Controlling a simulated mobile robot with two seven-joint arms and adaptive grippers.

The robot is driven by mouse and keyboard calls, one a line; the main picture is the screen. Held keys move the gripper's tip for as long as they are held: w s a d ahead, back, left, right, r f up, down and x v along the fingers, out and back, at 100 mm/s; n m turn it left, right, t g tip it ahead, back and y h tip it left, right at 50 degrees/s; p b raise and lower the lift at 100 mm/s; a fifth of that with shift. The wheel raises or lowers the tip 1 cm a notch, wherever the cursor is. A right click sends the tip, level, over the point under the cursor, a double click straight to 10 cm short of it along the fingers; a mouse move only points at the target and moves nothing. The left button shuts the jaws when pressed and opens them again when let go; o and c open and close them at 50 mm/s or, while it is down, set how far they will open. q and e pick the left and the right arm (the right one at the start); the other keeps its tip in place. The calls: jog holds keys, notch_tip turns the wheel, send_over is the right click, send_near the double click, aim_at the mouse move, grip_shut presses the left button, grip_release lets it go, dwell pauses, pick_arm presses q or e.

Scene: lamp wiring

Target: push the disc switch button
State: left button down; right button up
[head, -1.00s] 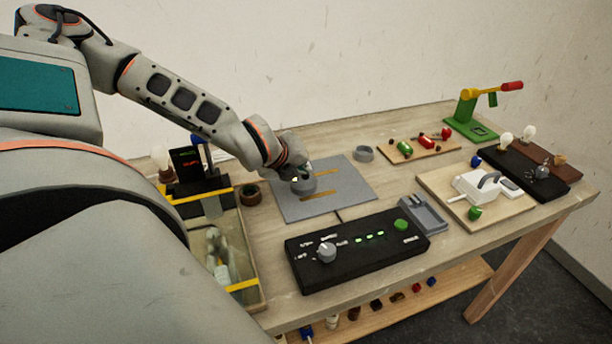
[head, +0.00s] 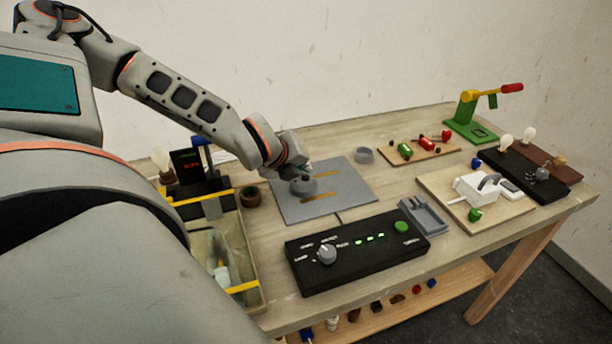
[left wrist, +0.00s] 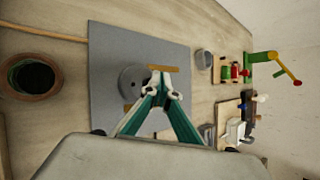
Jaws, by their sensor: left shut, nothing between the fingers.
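The disc switch is a round grey disc (head: 304,187) on a flat grey mat (head: 350,187), between two yellow-brown strips. My left gripper (head: 299,175) comes in from the left and hangs over the disc. In the left wrist view the gripper (left wrist: 162,90) is shut and empty, its tips beside the disc's middle. I cannot tell whether the tips touch the disc. The disc's button is not clearly seen.
A black control box (head: 345,265) with a knob and a green button stands in front of the mat. A brown round pot (head: 250,196) is left of the mat, and a small grey ring (head: 364,155) lies behind it. A grey tray (head: 423,215) is at right.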

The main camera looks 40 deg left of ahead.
aim_at(304, 178)
pick_arm(q)
jog(key=shift+r+p, duration=0.65)
jog(key=shift+r, duration=0.3)
notch_tip(304, 178, up, 4)
jog(key=p, duration=0.2)
jog(key=shift+f+p, duration=0.15)
jog(key=shift+p, duration=0.25)
jog(key=shift+r, duration=0.25)
